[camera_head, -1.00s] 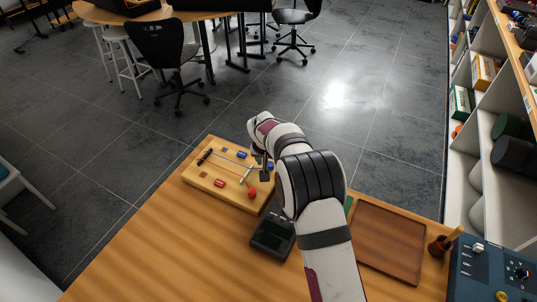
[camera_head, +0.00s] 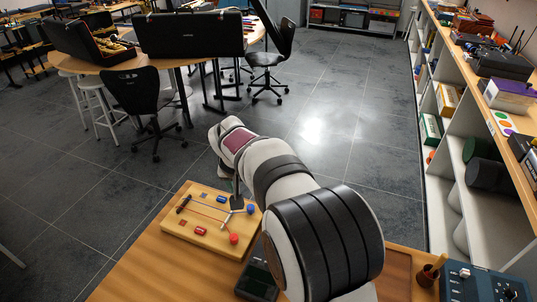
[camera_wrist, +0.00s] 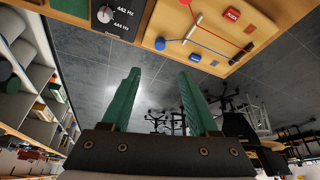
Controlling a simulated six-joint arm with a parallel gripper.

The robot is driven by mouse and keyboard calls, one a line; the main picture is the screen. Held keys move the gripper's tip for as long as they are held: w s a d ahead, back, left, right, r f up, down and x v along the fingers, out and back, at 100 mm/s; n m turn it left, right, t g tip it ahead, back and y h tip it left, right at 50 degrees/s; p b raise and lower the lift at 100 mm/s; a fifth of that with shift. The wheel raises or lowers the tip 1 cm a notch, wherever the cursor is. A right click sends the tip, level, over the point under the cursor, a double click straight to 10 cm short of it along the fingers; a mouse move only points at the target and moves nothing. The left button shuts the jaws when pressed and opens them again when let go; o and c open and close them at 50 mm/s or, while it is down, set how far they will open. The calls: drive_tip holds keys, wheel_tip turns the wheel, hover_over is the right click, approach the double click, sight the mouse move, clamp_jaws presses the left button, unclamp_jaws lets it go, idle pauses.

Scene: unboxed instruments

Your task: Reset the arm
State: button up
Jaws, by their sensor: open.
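My arm reaches out over the table in the head view, bent and raised, with its upper link hiding part of the tabletop. My gripper (camera_wrist: 158,72) shows in the wrist view as two green fingers, spread apart with nothing between them. In the head view only a dark part of it shows, beside the right side of a wooden board. The wooden board (camera_head: 176,228) carries red and blue blocks, rods and a black-handled tool. It also shows upside down at the top of the wrist view (camera_wrist: 161,18).
A dark device (camera_head: 256,283) sits on the wooden table (camera_head: 150,270), partly behind my arm. Shelves (camera_head: 455,165) line the right wall. Chairs and another table stand beyond open floor.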

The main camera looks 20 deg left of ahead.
drive_tip(key=s+d+r+m+g, duration=0.15)
drive_tip(key=s+d, duration=0.25)
drive_tip(key=d, duration=0.4)
drive_tip(key=s+d+r+m+h, duration=0.1)
drive_tip(key=s+d+r+m, duration=0.2)
drive_tip(key=d, duration=0.6)
drive_tip(key=s+d+r+m+g, duration=0.1)
drive_tip(key=s+d+r, duration=0.1)
drive_tip(key=s+d, duration=0.45)
drive_tip(key=s+d+f+m+g, duration=0.1)
drive_tip(key=s+d+m, duration=0.1)
drive_tip(key=s, duration=0.6)
drive_tip(key=s+d+f+m+g+y, duration=0.1)
drive_tip(key=s+d+f, duration=0.1)
drive_tip(key=s+d, duration=0.3)
drive_tip(key=s, duration=0.2)
drive_tip(key=shift+s+d+f+m, duration=0.15)
drive_tip(key=shift+s+d+m, duration=0.05)
drive_tip(key=shift+s+m, duration=0.15)
